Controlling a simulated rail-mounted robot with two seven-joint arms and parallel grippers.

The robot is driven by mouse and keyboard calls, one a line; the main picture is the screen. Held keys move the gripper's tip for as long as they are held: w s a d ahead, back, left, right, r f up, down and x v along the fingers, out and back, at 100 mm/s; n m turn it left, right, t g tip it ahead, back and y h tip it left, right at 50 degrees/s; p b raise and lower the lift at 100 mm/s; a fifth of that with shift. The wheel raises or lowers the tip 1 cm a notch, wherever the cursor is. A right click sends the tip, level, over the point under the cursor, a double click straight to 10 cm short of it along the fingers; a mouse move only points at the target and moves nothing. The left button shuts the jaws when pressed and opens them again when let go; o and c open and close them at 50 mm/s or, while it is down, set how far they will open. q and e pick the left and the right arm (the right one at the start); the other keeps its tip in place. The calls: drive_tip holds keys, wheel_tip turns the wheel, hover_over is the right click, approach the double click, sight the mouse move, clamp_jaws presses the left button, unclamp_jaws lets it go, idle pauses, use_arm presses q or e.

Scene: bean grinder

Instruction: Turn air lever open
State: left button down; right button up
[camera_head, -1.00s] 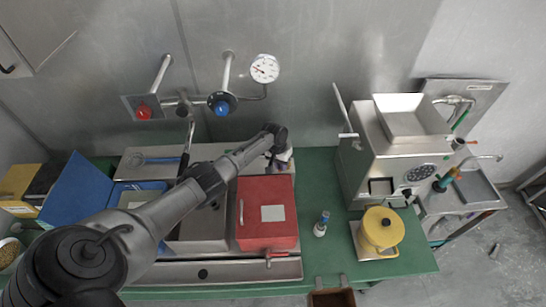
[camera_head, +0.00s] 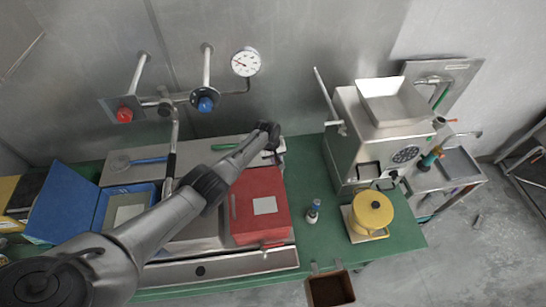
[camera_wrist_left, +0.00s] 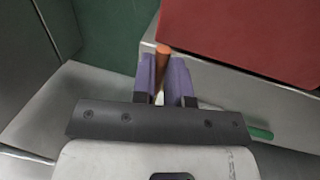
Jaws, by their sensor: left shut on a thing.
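My left arm reaches in from the lower left. Its gripper (camera_head: 273,156) is behind the red box (camera_head: 259,207) and mostly hidden by the arm in the head view. In the left wrist view the purple fingers of my left gripper (camera_wrist_left: 165,78) are shut on a thin orange rod (camera_wrist_left: 163,57), which stands up between them. I cannot tell for sure that this rod is the air lever. The red box also shows at the upper right of the wrist view (camera_wrist_left: 245,35). My right gripper is not in view.
Wall pipes carry a red knob (camera_head: 125,115), a blue knob (camera_head: 206,104) and a gauge (camera_head: 245,62). A metal grinder (camera_head: 378,135), a yellow pot (camera_head: 372,211) and a small bottle (camera_head: 314,211) stand right. An open blue box (camera_head: 62,205) is left. Green tabletop (camera_head: 305,165) is clear behind the bottle.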

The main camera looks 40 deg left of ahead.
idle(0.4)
use_arm(q)
drive_tip(key=c, duration=1.1)
unclamp_jaws()
drive_tip(key=shift+r, duration=0.15)
drive_tip(key=shift+r, duration=0.25)
drive_tip(key=shift+s+a+r+p, duration=0.3)
drive_tip(key=shift+s+r, duration=0.05)
drive_tip(key=shift+r, duration=1.8)
drive_tip(key=shift+s+a+r+p, duration=0.25)
drive_tip(key=shift+s+r+p, duration=0.05)
drive_tip(key=shift+r, duration=1.8)
drive_tip(key=shift+s+a+r+p, duration=0.3)
drive_tip(key=shift+s+r, duration=0.05)
drive_tip(key=shift+r, duration=1.8)
